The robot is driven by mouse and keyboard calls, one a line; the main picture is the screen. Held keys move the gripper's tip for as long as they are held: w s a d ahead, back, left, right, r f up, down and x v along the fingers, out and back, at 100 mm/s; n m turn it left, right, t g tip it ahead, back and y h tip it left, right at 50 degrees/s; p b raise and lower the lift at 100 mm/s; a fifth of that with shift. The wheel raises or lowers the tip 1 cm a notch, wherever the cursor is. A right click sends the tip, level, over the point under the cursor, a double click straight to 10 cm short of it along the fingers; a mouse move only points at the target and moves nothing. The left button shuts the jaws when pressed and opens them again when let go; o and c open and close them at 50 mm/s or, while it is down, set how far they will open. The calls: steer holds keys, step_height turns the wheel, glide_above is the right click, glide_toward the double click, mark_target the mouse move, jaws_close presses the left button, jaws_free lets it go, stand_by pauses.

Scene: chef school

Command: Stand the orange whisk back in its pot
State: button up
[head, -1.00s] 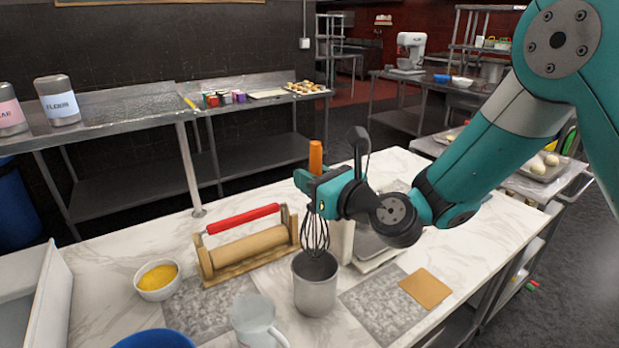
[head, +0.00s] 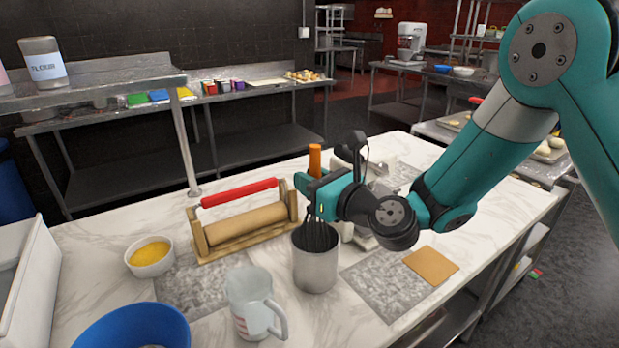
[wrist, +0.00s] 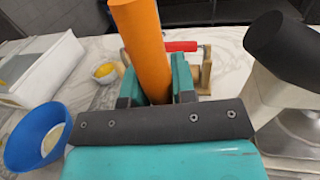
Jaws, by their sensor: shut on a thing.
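The orange-handled whisk (head: 315,160) is upright in my gripper (head: 312,192), which is shut on it. Its dark wires go down into the mouth of the steel pot (head: 316,268) on the marble counter, and their lower ends are hidden inside it. In the wrist view the orange handle of the whisk (wrist: 143,50) stands between the two teal fingers of my gripper (wrist: 156,85). The pot does not show in the wrist view. I cannot tell whether the whisk touches the pot's bottom.
A rolling pin on a wooden stand (head: 240,222) is close left of the pot. A measuring jug (head: 250,300) stands in front-left, beside a blue bowl (head: 135,328). A yellow-filled bowl (head: 150,258) is further left. A tan square board (head: 431,262) lies right. A scale-like appliance stands behind my gripper.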

steer(key=shift+f, duration=0.2)
steer(key=o, duration=1)
steer(key=shift+f, duration=0.1)
steer(key=shift+s+d+f+b, duration=0.1)
steer(key=shift+s+d+b, duration=0.15)
steer(key=shift+b, duration=0.35)
steer(key=shift+b+v, duration=8.15)
steer(key=shift+v, duration=0.25)
steer(key=shift+r, duration=0.25)
